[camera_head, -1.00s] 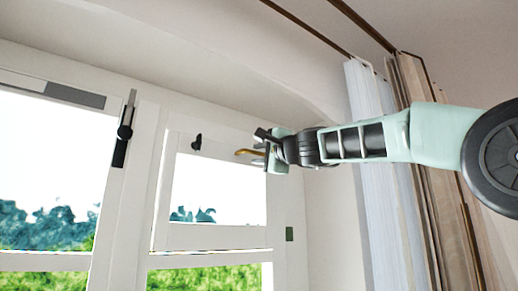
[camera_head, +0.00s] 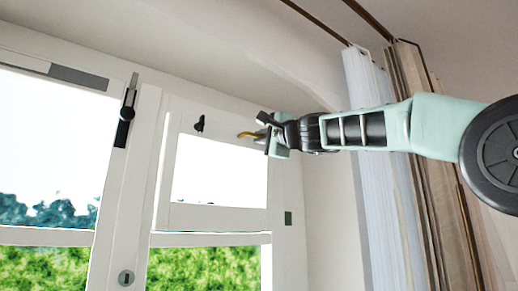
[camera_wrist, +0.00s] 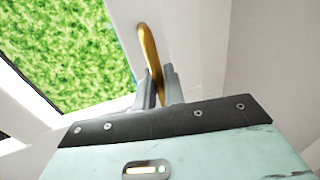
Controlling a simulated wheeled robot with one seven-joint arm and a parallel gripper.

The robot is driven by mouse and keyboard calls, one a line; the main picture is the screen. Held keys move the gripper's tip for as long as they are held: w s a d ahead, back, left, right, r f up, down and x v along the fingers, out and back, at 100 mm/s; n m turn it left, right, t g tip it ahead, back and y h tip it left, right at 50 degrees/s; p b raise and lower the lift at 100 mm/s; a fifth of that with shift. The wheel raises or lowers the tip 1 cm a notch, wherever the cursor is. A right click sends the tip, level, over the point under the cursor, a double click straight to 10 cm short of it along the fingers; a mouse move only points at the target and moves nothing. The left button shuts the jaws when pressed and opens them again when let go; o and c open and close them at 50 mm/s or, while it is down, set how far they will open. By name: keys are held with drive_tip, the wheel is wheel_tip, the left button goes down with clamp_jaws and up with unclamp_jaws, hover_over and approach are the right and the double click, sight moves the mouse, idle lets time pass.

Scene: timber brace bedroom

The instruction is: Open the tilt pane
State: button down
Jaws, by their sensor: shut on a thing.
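The tilt pane (camera_head: 218,217) is a small white-framed pane in the upper part of the window, at the middle left of the head view. I cannot tell for sure whether it stands away from its frame. Its brass handle (camera_head: 247,134) is at the upper right of the pane. In the wrist view the handle (camera_wrist: 149,47) rises from between my fingers. My gripper (camera_head: 265,134) is shut on the handle, and it also shows in the wrist view (camera_wrist: 160,80). The handle's lower end is hidden by the fingers.
A black latch (camera_head: 199,124) sits on the pane's top rail. A larger window with a dark handle (camera_head: 126,112) is to the left. White and brown curtains (camera_head: 375,190) hang at the right, behind my arm. Open wall lies between window and curtains.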

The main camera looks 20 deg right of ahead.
drive_tip(key=shift+s+d+f+t+y+b, duration=0.15)
drive_tip(key=shift+s+d+f+t+b, duration=0.5)
drive_tip(key=shift+b, duration=1.45)
drive_tip(key=shift+s+a+f+t+y+b, duration=0.15)
drive_tip(key=shift+s+f+b, duration=0.15)
drive_tip(key=shift+s+b, duration=1.35)
drive_tip(key=shift+s+d+f+t+y+b, duration=0.1)
drive_tip(key=shift+s+d+f+t+b, duration=0.3)
drive_tip(key=shift+b, duration=2.2)
drive_tip(key=b+v, duration=0.3)
drive_tip(key=c, duration=1.6)
unclamp_jaws()
drive_tip(key=shift+s+r, duration=0.15)
drive_tip(key=shift+s, duration=0.05)
drive_tip(key=b+v, duration=0.3)
drive_tip(key=v, duration=0.2)
drive_tip(key=b+v, duration=0.3)
drive_tip(key=v, duration=0.3)
drive_tip(key=b+v, duration=0.4)
drive_tip(key=v, duration=0.2)
drive_tip(key=shift+d+f, duration=0.1)
drive_tip(key=shift+f, duration=0.3)
